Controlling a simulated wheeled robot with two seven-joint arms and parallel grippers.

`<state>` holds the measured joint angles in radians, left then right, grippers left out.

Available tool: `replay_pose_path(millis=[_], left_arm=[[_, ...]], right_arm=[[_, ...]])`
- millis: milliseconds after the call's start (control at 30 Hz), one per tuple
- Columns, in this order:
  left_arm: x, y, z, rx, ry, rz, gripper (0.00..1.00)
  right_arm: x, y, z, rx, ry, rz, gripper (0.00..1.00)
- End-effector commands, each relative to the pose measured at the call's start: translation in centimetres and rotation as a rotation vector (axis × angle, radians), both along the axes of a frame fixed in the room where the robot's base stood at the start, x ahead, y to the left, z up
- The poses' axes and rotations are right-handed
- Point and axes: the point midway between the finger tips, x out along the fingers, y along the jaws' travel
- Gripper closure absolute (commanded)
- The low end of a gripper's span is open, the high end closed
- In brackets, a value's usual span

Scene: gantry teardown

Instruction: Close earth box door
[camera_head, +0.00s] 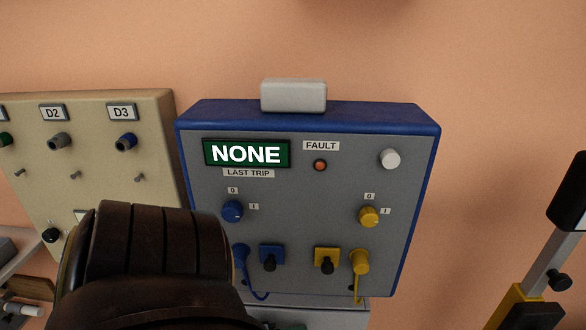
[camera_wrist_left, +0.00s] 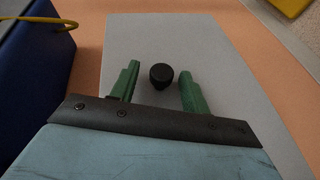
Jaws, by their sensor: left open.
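In the left wrist view, a flat grey panel (camera_wrist_left: 225,60), likely the earth box door, carries a round black knob (camera_wrist_left: 161,77). My left gripper (camera_wrist_left: 160,68) has green fingers spread open, one on each side of the knob. I cannot tell whether either finger touches it. In the head view, a light grey edge (camera_head: 345,302) shows below the blue box; I cannot tell if it is the same panel. My dark arm hides much of that area and the left gripper. My right gripper is not in view.
A blue box (camera_head: 430,150) with a grey face, a NONE display, knobs and plugs hangs on the orange wall. A beige panel (camera_head: 90,155) is on the left. A black, grey and yellow tool (camera_head: 545,265) stands at right. A yellow piece (camera_wrist_left: 291,7) shows in the wrist view.

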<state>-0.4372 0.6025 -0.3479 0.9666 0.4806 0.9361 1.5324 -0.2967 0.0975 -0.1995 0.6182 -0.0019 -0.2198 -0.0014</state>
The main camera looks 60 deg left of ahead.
Motion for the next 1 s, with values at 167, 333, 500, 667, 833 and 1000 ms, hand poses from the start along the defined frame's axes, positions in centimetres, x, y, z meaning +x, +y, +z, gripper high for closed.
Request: replay_pose_path(millis=[167, 333, 500, 667, 833, 1000], left_arm=[[-1.1, 0.0, 0.1, -0.002, 0.005, -0.001, 0.54], [-4.3, 0.4, 0.7, -0.001, 0.006, 0.000, 0.54], [-8.1, 0.8, 1.6, -0.001, 0.005, 0.000, 0.54], [-11.0, 1.2, 2.2, -0.001, 0.003, 0.001, 0.54], [-12.6, 1.4, 2.6, 0.000, 0.001, 0.001, 0.54], [-13.1, 1.5, 2.7, 0.000, 0.000, 0.001, 0.54]], right_arm=[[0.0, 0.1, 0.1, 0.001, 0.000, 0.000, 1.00], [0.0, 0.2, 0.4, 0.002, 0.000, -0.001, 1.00], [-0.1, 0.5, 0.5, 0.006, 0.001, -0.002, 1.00], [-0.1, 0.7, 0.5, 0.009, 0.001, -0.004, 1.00], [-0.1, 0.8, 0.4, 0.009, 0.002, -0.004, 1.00], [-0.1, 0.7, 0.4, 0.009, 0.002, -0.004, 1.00]])
